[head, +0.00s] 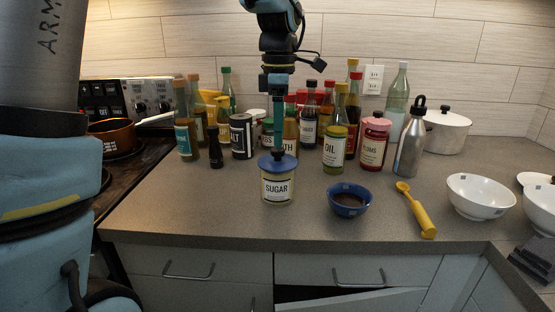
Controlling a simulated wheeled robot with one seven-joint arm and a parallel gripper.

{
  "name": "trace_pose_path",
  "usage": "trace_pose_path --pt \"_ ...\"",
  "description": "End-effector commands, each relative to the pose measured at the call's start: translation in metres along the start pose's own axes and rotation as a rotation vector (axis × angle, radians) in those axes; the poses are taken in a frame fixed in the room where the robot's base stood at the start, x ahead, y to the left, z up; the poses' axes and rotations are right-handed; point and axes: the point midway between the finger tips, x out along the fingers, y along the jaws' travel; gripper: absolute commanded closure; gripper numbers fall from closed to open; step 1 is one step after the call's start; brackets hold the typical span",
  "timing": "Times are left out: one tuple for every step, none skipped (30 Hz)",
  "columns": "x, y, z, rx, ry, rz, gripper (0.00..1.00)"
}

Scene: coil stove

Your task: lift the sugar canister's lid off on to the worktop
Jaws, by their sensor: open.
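The sugar canister (277,190) stands upright on the worktop near its front, with a pale body and a white label reading SUGAR. Its blue lid (272,168) sits on top of it. My gripper (279,150) points straight down directly above the lid, with its fingertips at the middle of the lid's top. The gripper is open. It is too small in the head view to tell whether the fingers touch the lid or a knob on it.
A blue bowl (349,200) and a yellow spoon (416,211) lie right of the canister. Several bottles and jars, including an oil jar (335,150), crowd behind. A metal bottle (411,145) stands farther right. The worktop (190,205) left of the canister is clear.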

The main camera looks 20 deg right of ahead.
Motion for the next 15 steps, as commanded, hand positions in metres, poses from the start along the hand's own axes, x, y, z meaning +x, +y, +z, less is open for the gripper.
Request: trace_pose_path --pt "0.002 0.0 0.0 0.0 0.0 0.0 0.23" --pt "0.004 0.0 -0.001 0.0 0.0 -0.001 0.23" --pt "0.008 0.001 -0.001 0.0 0.001 -0.003 0.23" --pt "0.012 0.001 -0.002 0.0 0.0 -0.004 0.23" --pt "0.016 0.002 -0.002 0.0 0.001 -0.006 0.23" --pt "0.022 0.003 -0.003 0.0 0.0 -0.005 0.23" --pt "0.026 0.003 -0.004 0.0 0.001 -0.006 0.23" --pt "0.031 0.004 -0.005 -0.001 0.0 -0.005 0.23" --pt "0.037 0.004 -0.004 0.0 0.001 -0.004 0.23" --pt "0.041 0.004 -0.004 0.0 0.001 -0.003 0.23" --pt "0.045 0.004 -0.004 0.0 0.001 -0.003 0.23" --pt "0.048 0.004 -0.004 0.0 0.0 -0.002 0.23" --pt "0.05 0.004 -0.004 0.0 0.0 -0.002 0.23" --pt "0.052 0.004 -0.004 0.0 0.0 -0.002 0.23" --pt "0.053 0.005 -0.004 0.0 0.0 -0.001 0.23"
